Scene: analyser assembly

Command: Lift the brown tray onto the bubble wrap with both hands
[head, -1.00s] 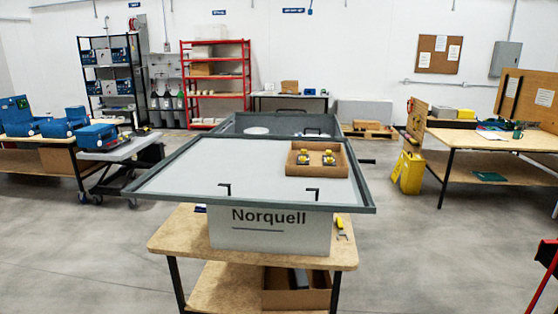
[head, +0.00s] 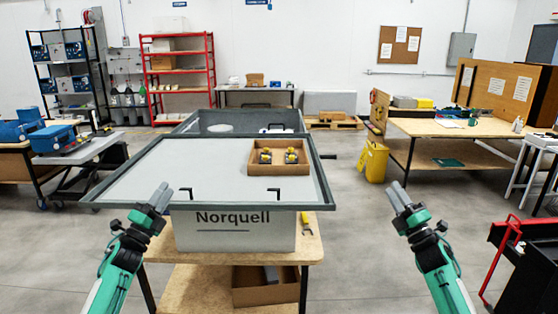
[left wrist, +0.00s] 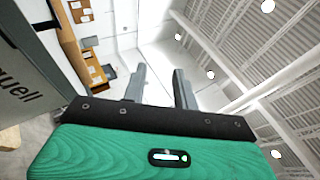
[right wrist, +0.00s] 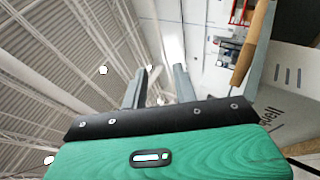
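The brown tray (head: 278,170) is a shallow open box at the right rear of a light grey panel with a dark raised rim. It holds two small dark-and-yellow parts. I cannot pick out bubble wrap with certainty; the panel's pale surface (head: 160,172) shows no clear bubbles. My left gripper (head: 161,194) is raised at the panel's front left, apart from the tray. My right gripper (head: 398,195) is raised to the right of the panel, also apart from the tray. Both are empty, and the wrist views show their fingers apart.
The rimmed panel lies over a grey "Norquell" box (head: 235,236) on a wooden table (head: 165,248). Two black handles stand at its front edge. A yellow-handled tool (head: 306,224) lies beside the box. A red-and-black cart (head: 508,262) stands at the right. A workbench (head: 455,137) is behind it.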

